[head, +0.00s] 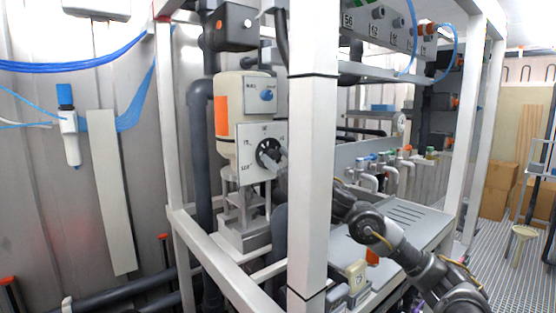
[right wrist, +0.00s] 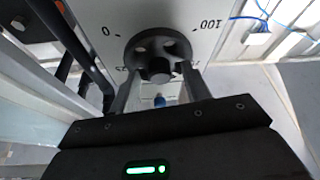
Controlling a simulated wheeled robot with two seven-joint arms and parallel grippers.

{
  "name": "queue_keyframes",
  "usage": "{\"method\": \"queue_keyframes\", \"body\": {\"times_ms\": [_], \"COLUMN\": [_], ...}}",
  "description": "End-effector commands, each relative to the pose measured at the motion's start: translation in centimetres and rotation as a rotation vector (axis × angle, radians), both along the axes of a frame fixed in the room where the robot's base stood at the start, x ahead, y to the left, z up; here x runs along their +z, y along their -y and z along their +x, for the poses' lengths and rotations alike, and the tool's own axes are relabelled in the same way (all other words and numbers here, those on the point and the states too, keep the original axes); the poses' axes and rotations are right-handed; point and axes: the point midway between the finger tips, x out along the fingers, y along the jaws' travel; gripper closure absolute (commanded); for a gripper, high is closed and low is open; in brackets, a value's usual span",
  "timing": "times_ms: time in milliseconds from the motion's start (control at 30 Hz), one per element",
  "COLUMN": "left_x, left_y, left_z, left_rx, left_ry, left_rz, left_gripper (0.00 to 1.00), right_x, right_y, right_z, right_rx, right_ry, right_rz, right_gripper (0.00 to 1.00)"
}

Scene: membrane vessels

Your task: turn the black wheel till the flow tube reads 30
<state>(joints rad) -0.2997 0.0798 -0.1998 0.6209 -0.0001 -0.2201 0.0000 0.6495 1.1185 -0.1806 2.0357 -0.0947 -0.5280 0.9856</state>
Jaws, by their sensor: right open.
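The black wheel (head: 267,152) is mounted on a white panel (head: 247,165) in front of the cream vessel. In the right wrist view the wheel (right wrist: 158,48) is a round spoked knob with a central hub. My right gripper (right wrist: 158,78) is open there, one finger at each side of the wheel's near part; I cannot tell if they touch it. In the head view the right gripper (head: 279,159) is at the wheel, partly hidden by the white post. No flow tube reading is legible. My left gripper is not in view.
The white frame post (head: 313,170) stands close beside the wheel and hides part of my right arm. Panel marks 0 (right wrist: 106,31) and 100 (right wrist: 210,24) show near the wheel. Grey pipes (head: 200,150) run left of the vessel (head: 228,108). A blue knob (head: 267,95) is above the wheel.

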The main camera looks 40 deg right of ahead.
Motion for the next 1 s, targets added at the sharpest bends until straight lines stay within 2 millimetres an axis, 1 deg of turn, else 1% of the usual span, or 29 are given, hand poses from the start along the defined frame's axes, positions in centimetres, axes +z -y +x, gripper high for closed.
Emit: {"method": "queue_keyframes", "body": {"times_ms": [167, 267, 400, 600, 800, 1000], "left_x": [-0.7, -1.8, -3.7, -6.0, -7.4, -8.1], "left_y": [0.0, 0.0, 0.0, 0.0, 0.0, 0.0], "left_z": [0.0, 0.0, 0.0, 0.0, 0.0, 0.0], "left_rx": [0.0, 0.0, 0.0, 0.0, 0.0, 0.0], "left_ry": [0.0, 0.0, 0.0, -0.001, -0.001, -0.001], "left_rz": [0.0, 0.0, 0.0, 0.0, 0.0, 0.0], "left_gripper": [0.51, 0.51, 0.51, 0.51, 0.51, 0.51], "right_x": [-0.5, -1.4, -2.8, -3.7, -4.1, -4.2], "right_y": [0.2, 0.2, 0.3, 0.4, 0.5, 0.6], "right_z": [-0.7, -2.1, -4.6, -7.2, -8.8, -9.7], "right_rx": [-0.003, -0.002, -0.002, -0.001, 0.001, 0.001], "right_ry": [0.0, -0.002, -0.004, -0.003, -0.001, -0.001], "right_rz": [-0.001, -0.005, -0.006, -0.004, 0.001, 0.0], "right_gripper": [0.52, 0.52, 0.52, 0.52, 0.52, 0.52]}}
